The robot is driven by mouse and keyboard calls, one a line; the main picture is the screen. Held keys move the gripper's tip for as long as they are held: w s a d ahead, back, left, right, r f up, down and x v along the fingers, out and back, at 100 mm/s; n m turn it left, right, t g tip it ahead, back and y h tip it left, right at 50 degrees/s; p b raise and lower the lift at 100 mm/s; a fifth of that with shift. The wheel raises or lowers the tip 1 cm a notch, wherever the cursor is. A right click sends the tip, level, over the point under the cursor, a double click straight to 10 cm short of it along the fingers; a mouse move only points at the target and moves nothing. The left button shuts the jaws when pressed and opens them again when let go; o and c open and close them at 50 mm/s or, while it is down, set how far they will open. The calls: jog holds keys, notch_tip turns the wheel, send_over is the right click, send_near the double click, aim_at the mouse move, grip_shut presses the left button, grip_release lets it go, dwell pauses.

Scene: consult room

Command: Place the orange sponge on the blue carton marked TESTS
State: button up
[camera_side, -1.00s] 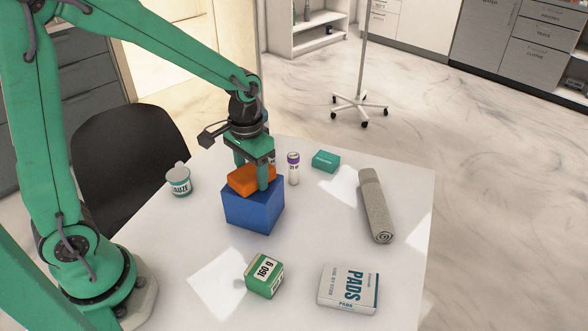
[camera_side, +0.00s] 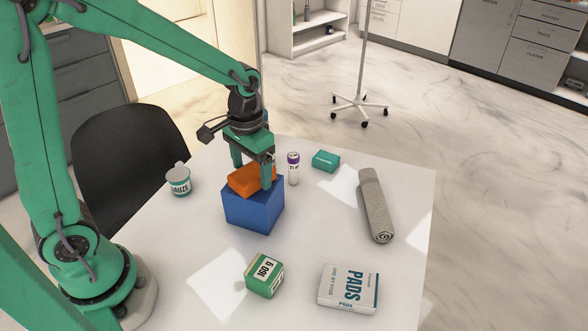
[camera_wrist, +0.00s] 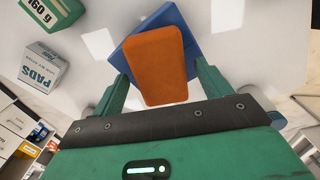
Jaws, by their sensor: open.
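The orange sponge (camera_side: 250,180) lies on top of the blue carton (camera_side: 251,210), touching it. In the wrist view the sponge (camera_wrist: 157,65) covers most of the top of the carton (camera_wrist: 168,15). No TESTS marking shows on the faces I see. My gripper (camera_side: 253,174) is open, with its fingers on either side of the sponge. In the wrist view my gripper (camera_wrist: 158,90) shows a gap between each finger and the sponge.
A purple-capped vial (camera_side: 293,168) and a teal box (camera_side: 326,161) stand behind right of the carton. A gauze tub (camera_side: 179,180) is at left. A green box (camera_side: 265,275), a PADS box (camera_side: 348,288) and a grey roll (camera_side: 375,205) lie in front and right.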

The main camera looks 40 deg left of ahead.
aim_at(251, 171)
notch_tip(251, 171, up, 11)
dwell(0.5)
dwell(0.5)
jog(key=s+a+r+t, duration=0.1)
jog(key=s+t, duration=0.4)
jog(key=s, duration=0.8)
jog(key=shift+a+r+t, duration=0.3)
jog(key=shift+a+r, duration=0.05)
jog(key=shift+a, duration=0.35)
